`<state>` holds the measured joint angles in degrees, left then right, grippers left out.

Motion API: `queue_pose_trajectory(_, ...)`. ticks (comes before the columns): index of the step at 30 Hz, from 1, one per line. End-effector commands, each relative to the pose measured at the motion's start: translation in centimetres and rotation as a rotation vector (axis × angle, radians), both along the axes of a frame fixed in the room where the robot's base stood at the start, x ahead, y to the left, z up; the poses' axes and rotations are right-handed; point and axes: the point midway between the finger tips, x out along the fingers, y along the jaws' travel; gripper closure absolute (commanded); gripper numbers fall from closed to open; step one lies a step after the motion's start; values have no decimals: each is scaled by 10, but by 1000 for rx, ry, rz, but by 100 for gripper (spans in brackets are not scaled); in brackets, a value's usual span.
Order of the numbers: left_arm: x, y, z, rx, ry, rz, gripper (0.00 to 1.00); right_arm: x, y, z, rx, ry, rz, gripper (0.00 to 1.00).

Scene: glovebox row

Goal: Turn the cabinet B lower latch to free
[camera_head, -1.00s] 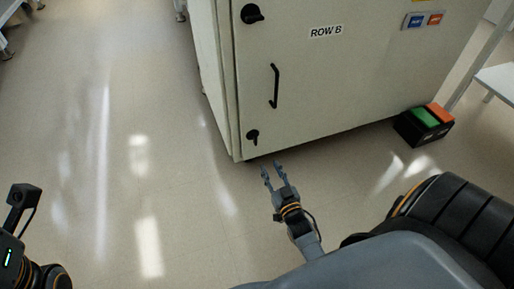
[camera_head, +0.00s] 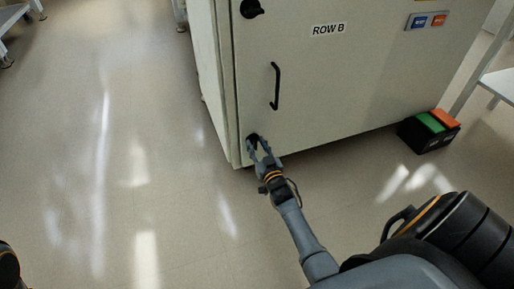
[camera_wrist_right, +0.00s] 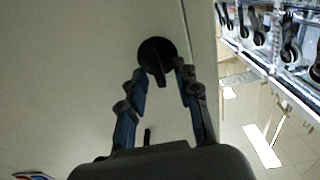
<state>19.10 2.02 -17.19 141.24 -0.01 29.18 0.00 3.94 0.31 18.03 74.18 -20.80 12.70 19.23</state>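The cabinet (camera_head: 330,75) labelled ROW B stands in front of me with its door shut. Its lower latch, a small black knob (camera_head: 252,138), is low on the door near the left edge. In the right wrist view the lower latch (camera_wrist_right: 157,56) is a round black disc with a handle that points down, slightly right. My right gripper (camera_head: 262,146) is at this latch, its fingers open on either side of it (camera_wrist_right: 160,80); I cannot tell if they touch it. My left gripper is out of the head view; only a dark part of my left arm shows at the lower left edge.
The upper latch (camera_head: 251,8) and a vertical black handle (camera_head: 275,86) are on the same door. A black box with green and orange tops (camera_head: 430,130) is on the floor at the cabinet's right. Open floor (camera_head: 120,170) lies to the left.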

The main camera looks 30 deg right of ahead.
Motion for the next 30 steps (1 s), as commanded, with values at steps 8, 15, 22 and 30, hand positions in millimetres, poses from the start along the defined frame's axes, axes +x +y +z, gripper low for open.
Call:
queue_pose_trajectory(8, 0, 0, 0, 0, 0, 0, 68, 0, 0, 0, 0, 0, 0, 90)
queue_pose_trajectory(15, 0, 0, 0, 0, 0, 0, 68, 0, 0, 0, 0, 0, 0, 100)
queue_pose_trajectory(22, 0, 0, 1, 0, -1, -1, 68, 0, 1, 0, -31, 7, 0, 100)
queue_pose_trajectory(30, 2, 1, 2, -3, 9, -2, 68, 0, 2, 1, -179, 44, 0, 100)
